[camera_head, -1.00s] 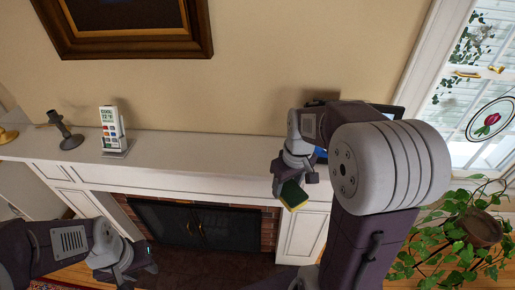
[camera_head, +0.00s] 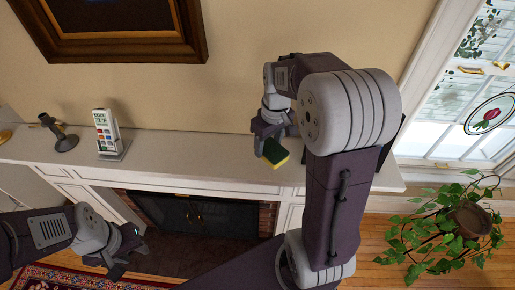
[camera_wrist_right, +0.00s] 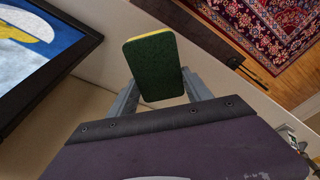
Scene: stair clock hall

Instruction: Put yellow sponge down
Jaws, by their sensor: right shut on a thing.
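The yellow sponge (camera_head: 274,153), with a dark green face, is in my right gripper (camera_head: 268,140) in the head view, over the right part of the white mantel shelf (camera_head: 190,165). The right wrist view shows its green face (camera_wrist_right: 155,66) and a thin yellow edge between the two fingers of my right gripper (camera_wrist_right: 160,92), which is shut on it. I cannot tell whether the sponge touches the shelf. My left gripper (camera_head: 128,250) is low at the left, in front of the fireplace, apart from the shelf; its finger opening is too small to read.
A white remote-like device (camera_head: 107,132) on a stand and a dark candlestick (camera_head: 60,135) stand on the shelf's left. A black-framed picture (camera_wrist_right: 45,60) is close to my right gripper. The shelf's middle is clear. A potted plant (camera_head: 465,222) stands at right.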

